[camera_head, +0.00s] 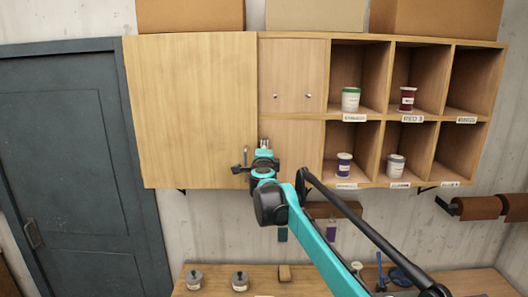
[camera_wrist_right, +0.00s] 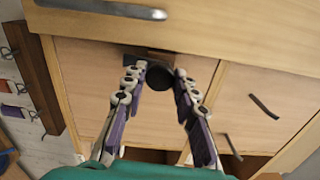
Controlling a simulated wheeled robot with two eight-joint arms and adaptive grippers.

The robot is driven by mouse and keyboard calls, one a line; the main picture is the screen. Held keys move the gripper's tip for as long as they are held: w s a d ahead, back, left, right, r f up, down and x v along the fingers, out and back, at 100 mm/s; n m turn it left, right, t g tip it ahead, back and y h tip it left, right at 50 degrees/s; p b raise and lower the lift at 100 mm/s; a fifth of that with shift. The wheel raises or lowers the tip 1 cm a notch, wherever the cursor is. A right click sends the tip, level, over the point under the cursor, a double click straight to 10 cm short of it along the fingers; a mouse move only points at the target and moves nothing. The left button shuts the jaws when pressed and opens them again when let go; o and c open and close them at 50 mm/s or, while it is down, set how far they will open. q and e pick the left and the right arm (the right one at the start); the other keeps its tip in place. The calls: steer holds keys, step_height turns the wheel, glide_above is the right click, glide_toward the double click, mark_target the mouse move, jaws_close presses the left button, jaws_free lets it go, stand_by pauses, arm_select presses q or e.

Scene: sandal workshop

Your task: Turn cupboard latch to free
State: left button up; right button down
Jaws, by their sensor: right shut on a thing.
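The cupboard's large plain wooden door (camera_head: 195,110) is flush with the cupboard front in the head view. A grey bar handle (camera_head: 246,155) is near its lower right edge, and the handle also shows in the wrist view (camera_wrist_right: 100,8). My right gripper (camera_head: 264,145) is at the door's right edge, just right of the handle. In the wrist view my right gripper (camera_wrist_right: 160,76) is shut on the dark round knob of the latch (camera_wrist_right: 160,77). A dark flat plate shows behind the knob, partly hidden by the fingers. My left gripper is out of view.
Open cubbies (camera_head: 460,85) with several labelled jars are right of the latch. Boxes (camera_head: 190,15) stand on top. A workbench (camera_head: 320,285) with jars is below, and a dark door (camera_head: 75,170) is at left.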

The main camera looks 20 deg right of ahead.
steer(key=shift+n, duration=0.5)
steer(key=c, duration=1.2)
jaws_free()
steer(key=shift+s, duration=0.15)
steer(key=v, duration=1.1)
steer(key=shift+s+a, duration=0.25)
steer(key=shift+s, duration=0.1)
